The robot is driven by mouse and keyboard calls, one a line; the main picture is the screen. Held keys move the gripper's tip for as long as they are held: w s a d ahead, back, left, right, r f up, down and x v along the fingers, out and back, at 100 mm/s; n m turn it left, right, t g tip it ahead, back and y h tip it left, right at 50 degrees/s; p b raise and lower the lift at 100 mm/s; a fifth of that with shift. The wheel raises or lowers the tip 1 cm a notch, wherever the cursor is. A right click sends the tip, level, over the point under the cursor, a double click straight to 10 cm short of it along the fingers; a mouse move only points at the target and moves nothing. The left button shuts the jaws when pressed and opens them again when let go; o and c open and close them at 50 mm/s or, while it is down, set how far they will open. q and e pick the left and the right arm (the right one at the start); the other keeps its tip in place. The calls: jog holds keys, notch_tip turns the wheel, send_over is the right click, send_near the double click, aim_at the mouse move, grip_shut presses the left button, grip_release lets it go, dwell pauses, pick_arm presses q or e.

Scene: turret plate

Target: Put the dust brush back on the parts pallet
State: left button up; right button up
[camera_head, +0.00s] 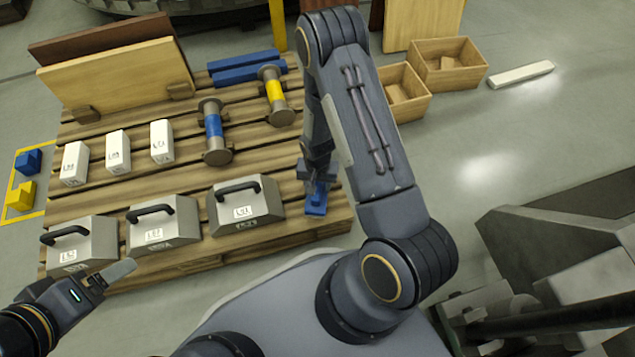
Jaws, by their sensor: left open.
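The wooden parts pallet (285,224) fills the left and middle of the view. A small blue thing (315,208), probably the dust brush, is at the pallet's right front corner, directly under my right gripper (318,184). The arm and fingers partly hide it, and I cannot tell whether the fingers hold it or whether it rests on the boards. My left gripper (115,276) is open at the lower left, in front of the pallet's near edge, with nothing seen in it.
The pallet bears grey handled cases (245,205), white blocks (162,141), a blue-banded spool (214,130), a yellow-banded spool (275,95), blue bars (245,72) and leaning boards (115,75). Wooden boxes (448,64) stand behind to the right.

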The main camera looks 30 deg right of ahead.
notch_tip(320, 180, up, 12)
jog(key=p, duration=0.5)
jog(key=shift+s, duration=0.1)
